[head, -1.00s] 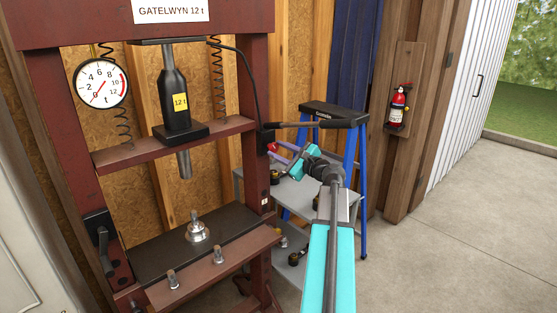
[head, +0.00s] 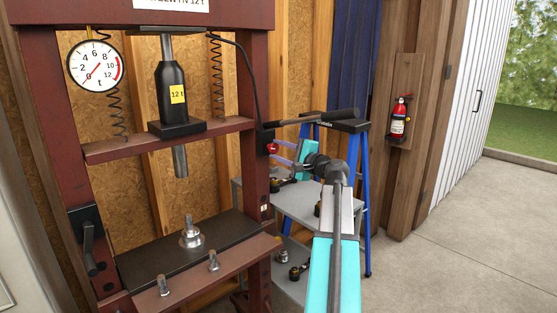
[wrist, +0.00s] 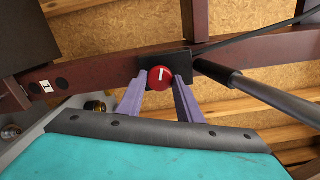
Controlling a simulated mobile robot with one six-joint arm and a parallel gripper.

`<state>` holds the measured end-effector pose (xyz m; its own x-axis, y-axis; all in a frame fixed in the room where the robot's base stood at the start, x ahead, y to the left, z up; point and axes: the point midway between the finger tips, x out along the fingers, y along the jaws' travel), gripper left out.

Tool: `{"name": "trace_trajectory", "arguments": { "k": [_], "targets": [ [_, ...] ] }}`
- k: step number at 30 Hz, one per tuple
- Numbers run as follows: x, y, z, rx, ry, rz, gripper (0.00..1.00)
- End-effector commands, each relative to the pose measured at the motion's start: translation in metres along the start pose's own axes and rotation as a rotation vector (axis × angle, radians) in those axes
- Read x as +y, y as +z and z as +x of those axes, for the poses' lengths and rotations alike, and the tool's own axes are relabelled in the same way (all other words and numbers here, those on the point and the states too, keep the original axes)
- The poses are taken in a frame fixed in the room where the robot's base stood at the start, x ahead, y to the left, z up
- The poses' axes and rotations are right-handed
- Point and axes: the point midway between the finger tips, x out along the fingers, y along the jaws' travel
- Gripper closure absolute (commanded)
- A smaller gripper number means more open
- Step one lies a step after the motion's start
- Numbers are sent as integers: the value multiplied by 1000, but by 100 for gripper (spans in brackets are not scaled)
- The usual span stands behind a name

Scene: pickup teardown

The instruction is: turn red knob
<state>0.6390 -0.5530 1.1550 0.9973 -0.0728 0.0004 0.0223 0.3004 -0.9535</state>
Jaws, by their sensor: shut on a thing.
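The red knob (head: 272,148) sits on a dark block at the right upright of the press, just below the pump handle. In the wrist view the red knob (wrist: 160,78) shows a short white mark on its face. My gripper (head: 277,151) reaches it from the right, with its purple fingers one above the other in the head view. In the wrist view my gripper (wrist: 161,82) has one finger on each side of the knob, shut on it. The finger contact itself is small and hard to make out.
The pump handle (head: 312,118) runs right just above my gripper. A blue stepladder (head: 366,200) and grey cart (head: 310,205) with parts stand behind my arm. The black jack (head: 171,90), dial gauge (head: 94,66) and press bed (head: 150,255) are left. Open floor lies right.

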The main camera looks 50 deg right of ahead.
Motion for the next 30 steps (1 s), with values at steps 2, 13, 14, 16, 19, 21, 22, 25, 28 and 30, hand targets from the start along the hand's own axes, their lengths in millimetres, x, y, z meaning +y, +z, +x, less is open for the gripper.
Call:
{"name": "trace_trajectory", "arguments": {
  "k": [2,13,14,16,19,21,22,25,28,30],
  "targets": [
    [4,-1,0,-1,1,-39,90],
    [1,0,0,-1,2,-129,90],
    [1,0,0,0,2,-131,90],
    [1,0,0,-1,2,-133,90],
    [1,0,0,-1,2,-133,90],
    [1,0,0,-1,2,-133,90],
    [1,0,0,-1,2,-133,90],
    [1,0,0,-1,2,-133,64],
    [1,0,0,-1,2,-132,49],
    [1,0,0,-1,1,-132,49]
  ]
}}
